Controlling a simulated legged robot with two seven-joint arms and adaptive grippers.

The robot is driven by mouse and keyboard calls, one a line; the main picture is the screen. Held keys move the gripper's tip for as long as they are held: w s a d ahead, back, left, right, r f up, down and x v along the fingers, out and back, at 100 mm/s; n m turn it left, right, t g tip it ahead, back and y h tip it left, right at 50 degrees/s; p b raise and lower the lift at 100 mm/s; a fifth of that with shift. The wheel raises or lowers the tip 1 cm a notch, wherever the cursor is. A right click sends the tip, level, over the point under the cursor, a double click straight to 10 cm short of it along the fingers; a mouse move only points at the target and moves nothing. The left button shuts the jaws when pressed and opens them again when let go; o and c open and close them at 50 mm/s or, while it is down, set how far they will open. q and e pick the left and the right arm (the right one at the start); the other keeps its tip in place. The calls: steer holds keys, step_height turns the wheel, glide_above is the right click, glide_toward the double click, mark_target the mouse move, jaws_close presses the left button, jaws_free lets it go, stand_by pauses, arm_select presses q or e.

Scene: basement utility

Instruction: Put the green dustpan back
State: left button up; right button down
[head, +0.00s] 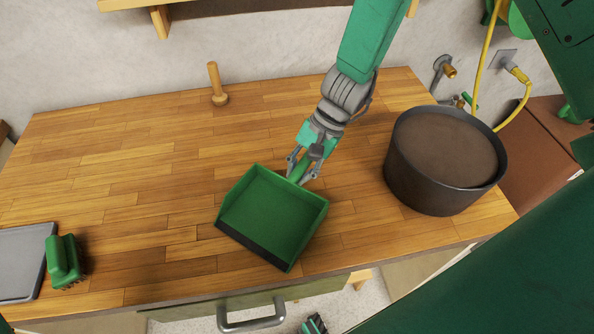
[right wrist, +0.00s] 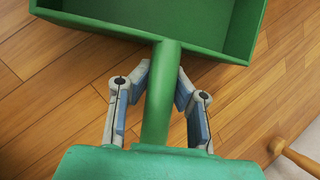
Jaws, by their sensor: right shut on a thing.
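The green dustpan (head: 265,213) is over the wooden worktop near its front middle, with its open dark lip toward the front edge. Its handle points back and a little right. My right gripper (head: 306,168) is shut on the handle. In the right wrist view the dustpan (right wrist: 165,20) fills the top, and the fingers of the right gripper (right wrist: 162,85) close on either side of the handle. I cannot tell whether the pan touches the worktop or hangs just above it. My left gripper is not in view.
A large dark round pot (head: 440,165) stands right of the dustpan. A green brush (head: 65,262) lies beside a grey tray (head: 18,265) at the left.

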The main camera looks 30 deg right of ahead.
steer(key=c, duration=1.6)
jaws_free()
steer(key=shift+d, duration=0.2)
steer(key=shift+o, duration=0.2)
steer(key=shift+d, duration=0.25)
steer(key=shift+a+r, duration=0.1)
steer(key=shift+r, duration=0.35)
steer(key=v, duration=1.1)
steer(key=shift+a, duration=0.15)
steer(key=shift+s, duration=0.15)
